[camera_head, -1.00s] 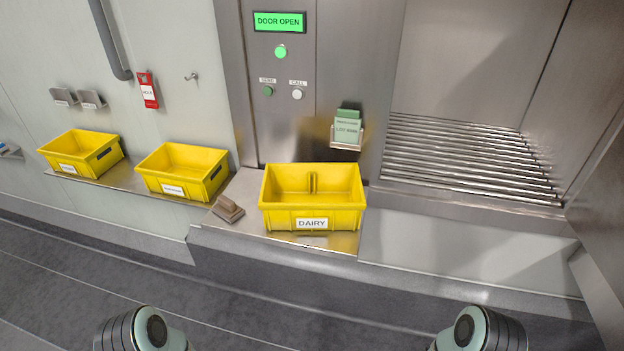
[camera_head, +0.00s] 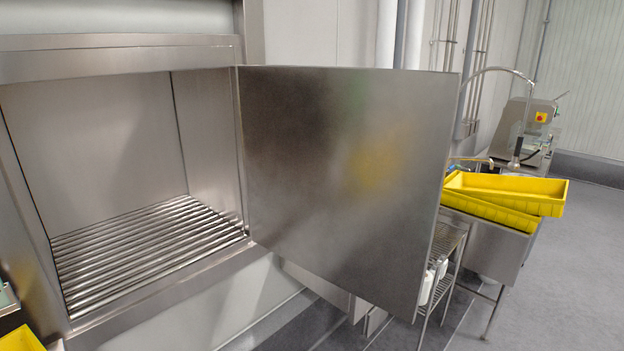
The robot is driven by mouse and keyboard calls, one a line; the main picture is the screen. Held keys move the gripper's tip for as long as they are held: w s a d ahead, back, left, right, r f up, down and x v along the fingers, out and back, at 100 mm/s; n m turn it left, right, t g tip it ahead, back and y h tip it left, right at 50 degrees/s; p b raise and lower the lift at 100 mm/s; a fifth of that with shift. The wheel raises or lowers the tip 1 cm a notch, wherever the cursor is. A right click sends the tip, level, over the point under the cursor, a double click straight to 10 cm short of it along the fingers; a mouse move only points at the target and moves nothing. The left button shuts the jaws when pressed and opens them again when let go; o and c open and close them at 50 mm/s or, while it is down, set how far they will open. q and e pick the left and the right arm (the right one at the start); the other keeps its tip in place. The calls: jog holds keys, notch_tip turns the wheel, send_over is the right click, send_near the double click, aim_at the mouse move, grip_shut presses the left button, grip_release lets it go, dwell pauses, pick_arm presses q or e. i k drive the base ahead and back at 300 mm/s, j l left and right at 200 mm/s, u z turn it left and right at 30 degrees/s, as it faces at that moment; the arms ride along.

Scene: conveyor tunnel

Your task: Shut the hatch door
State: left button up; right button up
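The hatch door (camera_head: 345,170) is a flat steel panel in the middle of the head view. It stands wide open, hinged at its left edge on the right side of the hatch opening, and swung out into the room. The hatch (camera_head: 110,140) is a steel compartment at the left with a floor of steel rollers (camera_head: 150,245). I see nothing on the rollers. Neither of my grippers shows in the head view.
A yellow crate (camera_head: 25,340) is cut off at the lower left corner. Behind the door, a steel stand (camera_head: 490,250) carries yellow crates (camera_head: 515,190), with a machine (camera_head: 530,125) beyond. Grey floor (camera_head: 590,260) is free at the right.

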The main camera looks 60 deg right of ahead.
aim_at(346, 166)
jog(key=k+l, duration=0.15)
jog(key=l, duration=0.25)
jog(key=k+l, duration=0.2)
jog(key=l, duration=0.15)
jog(key=k+l, duration=0.15)
jog(key=l, duration=0.25)
jog(key=k+l, duration=0.15)
jog(key=l, duration=0.2)
jog(key=k+l, duration=0.15)
jog(key=l, duration=0.25)
jog(key=k+l, duration=0.1)
jog(key=l, duration=0.25)
jog(key=k+l, duration=0.1)
jog(key=l, duration=0.6)
jog(key=i+l, duration=0.1)
jog(key=l, duration=0.25)
jog(key=i+l, duration=0.1)
jog(key=l, duration=0.3)
jog(key=i+l, duration=0.1)
jog(key=l, duration=0.25)
